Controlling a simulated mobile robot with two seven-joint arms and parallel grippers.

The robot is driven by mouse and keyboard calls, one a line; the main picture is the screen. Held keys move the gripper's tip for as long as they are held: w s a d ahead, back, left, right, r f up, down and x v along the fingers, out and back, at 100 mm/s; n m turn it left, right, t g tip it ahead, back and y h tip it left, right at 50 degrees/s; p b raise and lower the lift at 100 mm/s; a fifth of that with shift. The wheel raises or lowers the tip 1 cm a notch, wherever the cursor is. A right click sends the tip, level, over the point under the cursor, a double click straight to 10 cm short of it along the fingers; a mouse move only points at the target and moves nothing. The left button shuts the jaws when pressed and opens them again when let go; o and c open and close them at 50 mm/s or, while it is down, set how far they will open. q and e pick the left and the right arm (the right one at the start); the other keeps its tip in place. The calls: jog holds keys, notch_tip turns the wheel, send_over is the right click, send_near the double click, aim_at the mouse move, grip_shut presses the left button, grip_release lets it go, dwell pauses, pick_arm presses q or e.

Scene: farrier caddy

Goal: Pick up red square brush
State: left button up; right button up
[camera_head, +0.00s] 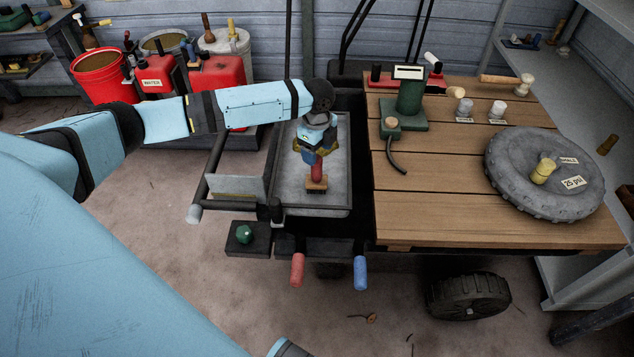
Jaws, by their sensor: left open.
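The red square brush (317,174) has a red handle on a square wooden block. It stands in a grey metal tray (280,196) on the cart, in the middle of the view. My left gripper (314,147) reaches over the tray from the left, just above and behind the brush. It is open, and I cannot tell whether its fingers touch the handle. A blue piece (309,158) shows between the gripper and the red handle, and the gripper partly hides that area. My right gripper is out of view.
Right of the tray is a wooden plank deck (440,205) with a green device (408,104), small knobs and a tyre (544,172). Red (297,270) and blue (360,273) handles stick out in front. Red cans (218,84) and buckets stand behind left.

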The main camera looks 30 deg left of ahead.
aim_at(317, 166)
pick_arm(q)
jog(key=shift+f, duration=0.45)
jog(key=f, duration=0.2)
jog(key=f+b, duration=0.1)
jog(key=f, duration=0.2)
jog(key=shift+s, duration=0.2)
jog(key=shift+r, duration=0.1)
grip_shut()
notch_tip(317, 166, up, 20)
jog(key=p, duration=0.3)
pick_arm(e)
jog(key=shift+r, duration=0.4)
pick_arm(q)
jog(key=c, duration=0.8)
grip_release()
grip_shut()
